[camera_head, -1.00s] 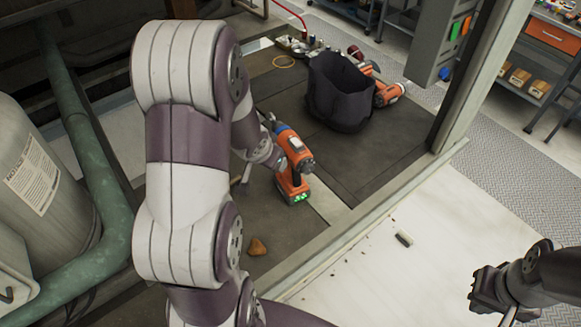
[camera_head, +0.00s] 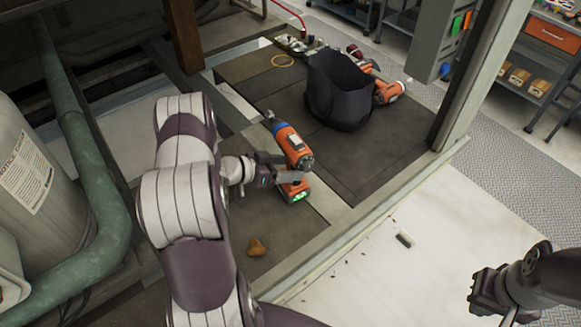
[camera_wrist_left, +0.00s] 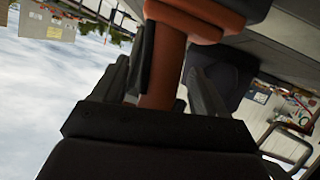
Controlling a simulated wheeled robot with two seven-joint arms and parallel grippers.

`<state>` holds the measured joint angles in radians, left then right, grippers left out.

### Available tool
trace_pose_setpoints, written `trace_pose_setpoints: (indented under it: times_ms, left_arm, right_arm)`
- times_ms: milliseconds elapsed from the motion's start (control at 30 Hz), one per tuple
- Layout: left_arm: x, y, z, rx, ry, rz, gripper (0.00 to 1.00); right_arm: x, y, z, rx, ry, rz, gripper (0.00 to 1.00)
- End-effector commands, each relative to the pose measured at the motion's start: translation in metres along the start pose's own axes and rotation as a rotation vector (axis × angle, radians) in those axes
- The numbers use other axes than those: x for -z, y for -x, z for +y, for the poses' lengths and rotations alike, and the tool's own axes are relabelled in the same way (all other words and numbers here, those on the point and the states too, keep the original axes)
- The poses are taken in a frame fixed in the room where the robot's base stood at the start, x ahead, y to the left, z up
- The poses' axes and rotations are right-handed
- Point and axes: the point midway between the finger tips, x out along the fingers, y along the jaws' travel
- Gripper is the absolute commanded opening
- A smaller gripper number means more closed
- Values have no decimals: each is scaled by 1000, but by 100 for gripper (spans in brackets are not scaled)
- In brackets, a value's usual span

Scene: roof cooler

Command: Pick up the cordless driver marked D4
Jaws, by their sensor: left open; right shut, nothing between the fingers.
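An orange and blue cordless driver (camera_head: 293,146) stands upright on its base on the dark roof panel. Green marks show on its base, but I cannot read them. My left gripper (camera_head: 283,176) is at the driver's handle from the left, below the body and above the base, hiding part of the handle. In the left wrist view, the orange handle (camera_wrist_left: 164,70) stands between the fingers, which are open; I cannot tell whether either touches it. My right gripper (camera_head: 508,312) is shut and empty at the lower right, over the pale floor, far from the driver.
A dark open bag (camera_head: 338,95) stands behind the driver, with another orange tool (camera_head: 388,92) beside it. A metal rail (camera_head: 345,233) and post (camera_head: 480,75) edge the right side. A green pipe (camera_head: 85,170) runs at left.

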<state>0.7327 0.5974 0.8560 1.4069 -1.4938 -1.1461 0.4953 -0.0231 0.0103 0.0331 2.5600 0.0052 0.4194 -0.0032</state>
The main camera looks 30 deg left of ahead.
Motion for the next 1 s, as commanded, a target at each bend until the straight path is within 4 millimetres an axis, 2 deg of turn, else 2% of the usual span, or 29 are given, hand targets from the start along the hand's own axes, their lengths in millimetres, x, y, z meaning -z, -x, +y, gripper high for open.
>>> trace_pose_setpoints:
  times_ms: [133, 333, 500, 567, 1000]
  left_arm:
    - [0, -16, 1, -1, 2, 0, 73]
    - [-1, -18, 0, 0, 1, 0, 73]
    - [-1, -17, 0, 1, 1, 0, 17]
    - [0, -17, 0, 1, 1, 0, 0]
    - [5, -16, 0, 2, -4, 4, 0]
  right_arm:
    - [0, 5, 0, 0, 0, -1, 0]
    - [0, 4, 0, 0, 0, -1, 0]
    - [0, 4, 0, 0, 0, -1, 0]
    - [0, 4, 0, 0, 0, -1, 0]
    - [0, 3, 0, 0, 0, -1, 0]
